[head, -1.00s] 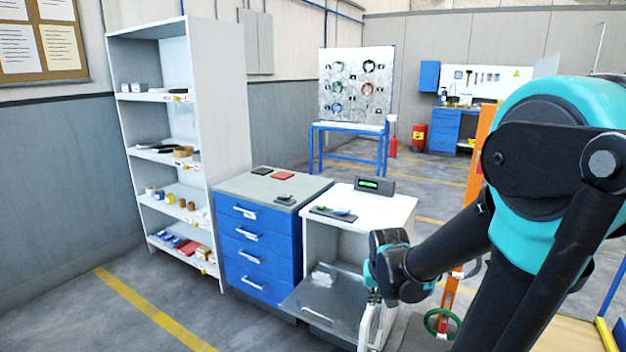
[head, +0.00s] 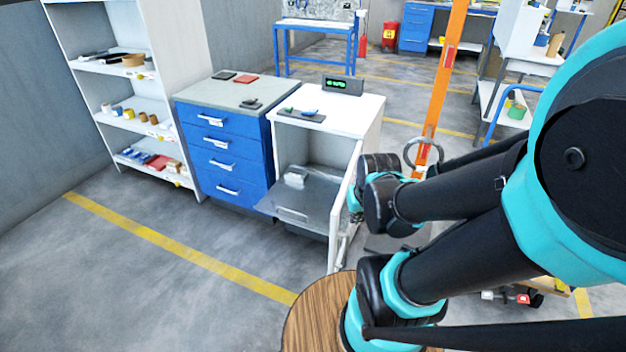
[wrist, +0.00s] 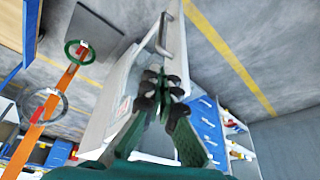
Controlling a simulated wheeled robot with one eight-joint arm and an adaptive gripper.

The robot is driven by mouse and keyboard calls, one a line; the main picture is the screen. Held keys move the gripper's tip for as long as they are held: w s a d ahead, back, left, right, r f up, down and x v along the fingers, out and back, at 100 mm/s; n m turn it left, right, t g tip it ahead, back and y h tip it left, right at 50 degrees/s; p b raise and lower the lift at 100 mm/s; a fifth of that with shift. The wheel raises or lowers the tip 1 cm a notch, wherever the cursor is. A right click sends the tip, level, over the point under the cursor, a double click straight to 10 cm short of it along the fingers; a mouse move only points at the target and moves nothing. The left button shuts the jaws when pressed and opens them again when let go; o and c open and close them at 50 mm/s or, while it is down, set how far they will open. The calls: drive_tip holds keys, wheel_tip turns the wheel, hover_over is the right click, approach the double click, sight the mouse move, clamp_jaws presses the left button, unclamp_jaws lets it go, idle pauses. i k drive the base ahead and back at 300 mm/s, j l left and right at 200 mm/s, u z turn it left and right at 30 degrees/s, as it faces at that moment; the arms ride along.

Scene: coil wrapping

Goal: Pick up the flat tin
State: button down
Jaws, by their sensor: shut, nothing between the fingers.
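I cannot make out for certain which thing is the flat tin. A small dark grey flat object (head: 250,103) lies at the front right of the top of the blue drawer cabinet (head: 222,150), and a black and a red flat piece lie behind it. My gripper shows in the wrist view (wrist: 165,85), its fingers shut and empty, beside the white cabinet's open door and its handle (wrist: 163,32). In the head view my arm's end is by that door (head: 345,205), with the fingertips largely hidden. It is well away from the drawer cabinet's top.
The white cabinet (head: 345,118) stands open, with a grey pull-out shelf (head: 300,200) holding a small pale object. A shelf unit (head: 170,60) stands left. A round wooden top (head: 315,315) is at the bottom. Front-left floor is clear.

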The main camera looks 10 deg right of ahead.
sight(295, 175)
drive_tip(key=i+j+z, duration=0.1)
drive_tip(key=z, duration=0.3)
drive_tip(key=j+z, duration=0.55)
drive_tip(key=z, duration=0.3)
drive_tip(key=j+z, duration=0.25)
drive_tip(key=z, duration=0.15)
drive_tip(key=j, duration=0.4)
drive_tip(key=k+j+z, duration=0.15)
drive_tip(key=j, duration=0.2)
drive_tip(key=k+j, duration=0.1)
drive_tip(key=j, duration=0.3)
drive_tip(key=j+z, duration=0.15)
drive_tip(key=j, duration=0.2)
drive_tip(key=k+j, duration=0.2)
drive_tip(key=j, duration=0.15)
drive_tip(key=k+j+z, duration=0.1)
drive_tip(key=j, duration=0.3)
